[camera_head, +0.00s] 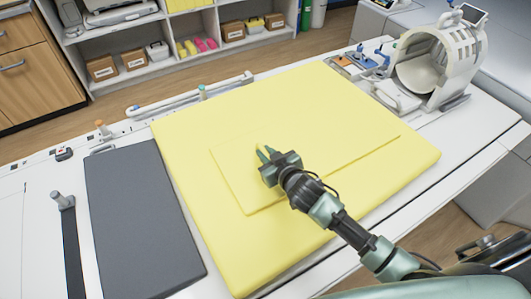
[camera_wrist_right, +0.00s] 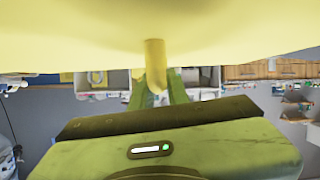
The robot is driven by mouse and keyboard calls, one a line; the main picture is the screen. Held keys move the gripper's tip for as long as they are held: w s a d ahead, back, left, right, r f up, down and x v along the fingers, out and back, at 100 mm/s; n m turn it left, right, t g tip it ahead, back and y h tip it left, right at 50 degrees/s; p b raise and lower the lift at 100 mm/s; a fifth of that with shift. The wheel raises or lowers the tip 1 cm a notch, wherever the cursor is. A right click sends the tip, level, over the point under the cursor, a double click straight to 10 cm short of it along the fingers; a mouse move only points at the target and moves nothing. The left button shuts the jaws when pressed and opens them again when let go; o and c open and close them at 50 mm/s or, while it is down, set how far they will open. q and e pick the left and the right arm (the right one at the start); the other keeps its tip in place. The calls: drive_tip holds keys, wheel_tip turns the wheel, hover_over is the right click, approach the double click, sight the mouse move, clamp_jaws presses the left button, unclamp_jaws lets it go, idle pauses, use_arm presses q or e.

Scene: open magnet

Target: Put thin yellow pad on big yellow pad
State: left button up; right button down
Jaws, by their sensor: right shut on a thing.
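The thin yellow pad (camera_head: 330,140) lies flat over the middle of the big yellow pad (camera_head: 210,225), well inside its edges. The two are nearly the same colour, and I cannot tell whether they fully touch. My right gripper (camera_head: 265,153) is over the left part of the thin pad, shut on its small yellow grip (camera_wrist_right: 155,65). In the right wrist view the green fingers (camera_wrist_right: 158,88) are around this grip, and a yellow surface fills the top. My left gripper is not in view.
A dark grey pad (camera_head: 140,220) lies left of the big pad on the white table (camera_head: 480,125). A white ring-shaped coil (camera_head: 435,60) stands at the back right, near small blue and orange parts (camera_head: 358,62). Shelves with boxes (camera_head: 150,50) stand behind.

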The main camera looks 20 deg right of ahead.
drive_tip(key=c, duration=1.4)
unclamp_jaws()
drive_tip(key=shift+o, duration=0.2)
drive_tip(key=v, duration=1.2)
